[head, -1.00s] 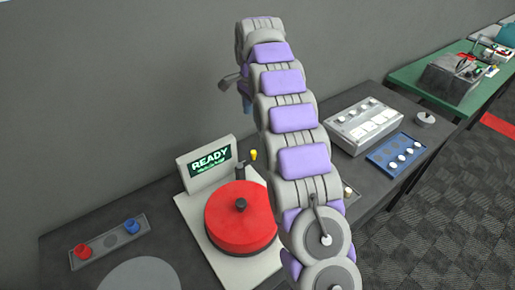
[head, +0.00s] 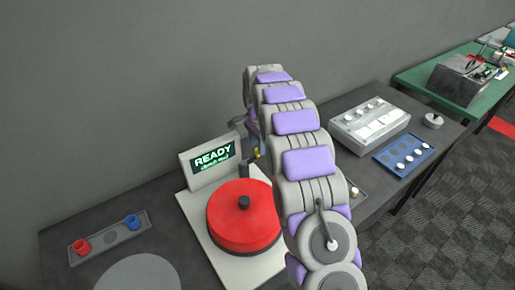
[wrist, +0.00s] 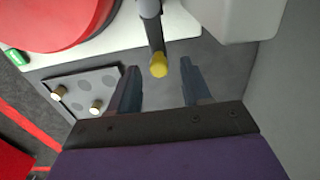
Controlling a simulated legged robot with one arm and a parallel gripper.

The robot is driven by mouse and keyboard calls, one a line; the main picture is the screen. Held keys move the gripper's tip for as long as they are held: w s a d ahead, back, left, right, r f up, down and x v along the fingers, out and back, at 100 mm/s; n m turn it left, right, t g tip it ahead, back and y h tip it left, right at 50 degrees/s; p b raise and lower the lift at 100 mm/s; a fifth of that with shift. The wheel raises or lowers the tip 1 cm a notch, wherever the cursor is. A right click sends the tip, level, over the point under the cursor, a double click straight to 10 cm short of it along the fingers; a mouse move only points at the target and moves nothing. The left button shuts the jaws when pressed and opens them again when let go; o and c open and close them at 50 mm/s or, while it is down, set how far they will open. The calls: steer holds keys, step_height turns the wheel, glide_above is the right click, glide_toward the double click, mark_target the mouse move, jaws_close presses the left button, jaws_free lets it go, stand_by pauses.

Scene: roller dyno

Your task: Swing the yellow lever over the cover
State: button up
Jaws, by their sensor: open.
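The yellow lever tip (head: 257,154) shows in the head view behind the right side of the machine, partly hidden by my arm. In the wrist view the yellow tip (wrist: 159,66) caps a grey lever bar (wrist: 151,25). My gripper (wrist: 160,65) is open, with one dark finger on each side of the yellow tip; contact is not visible. In the head view my gripper is mostly hidden behind my arm. The round red cover (head: 236,228), with a black knob on top, sits on the white machine base (head: 262,268). It also shows in the wrist view (wrist: 55,18).
A screen (head: 211,157) reading READY stands behind the cover, close to the wall. A tray (head: 107,237) with red and blue pieces lies left. A grey button box (head: 370,128) and blue tray (head: 383,158) lie right.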

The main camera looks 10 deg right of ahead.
steer(key=shift+f, duration=0.7)
steer(key=shift+c, duration=0.4)
steer(key=shift+r, duration=0.1)
jaws_close()
